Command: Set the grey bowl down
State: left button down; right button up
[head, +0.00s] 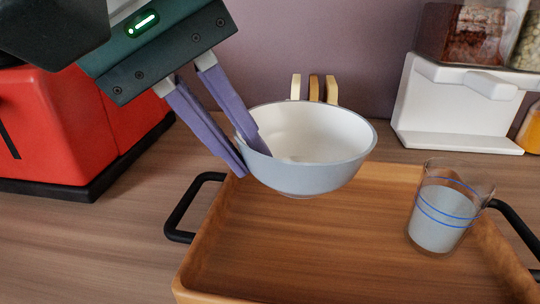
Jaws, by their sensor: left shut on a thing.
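The grey bowl (300,181) has a pale grey outside and a white inside, and looks empty. My left gripper (248,160) comes in from the upper left and is shut on the bowl's left rim, one finger inside and one outside. The bowl is nearly level, over the back part of a wooden tray (190,270). It seems to be held a little above the tray; the gap is hard to judge. My right gripper is not in view.
A glass with blue lines (441,210) stands on the tray's right side. The tray has black handles (180,212). A red toaster-like appliance (70,125) stands at left, a white rack with jars (450,110) at back right. The tray's middle and front are clear.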

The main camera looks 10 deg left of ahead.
pick_arm(q)
notch_tip(320, 180, down, 6)
jog(key=shift+f+b, duration=0.25)
jog(key=shift+b, duration=0.05)
jog(key=c, duration=0.9)
grip_release()
jog(key=shift+f, duration=0.1)
jog(key=shift+r, duration=0.35)
jog(key=p+v, duration=0.1)
jog(key=v, duration=1)
jog(key=shift+s+a+r, duration=0.1)
jog(key=shift+a+r, duration=0.1)
jog(key=shift+r, duration=0.05)
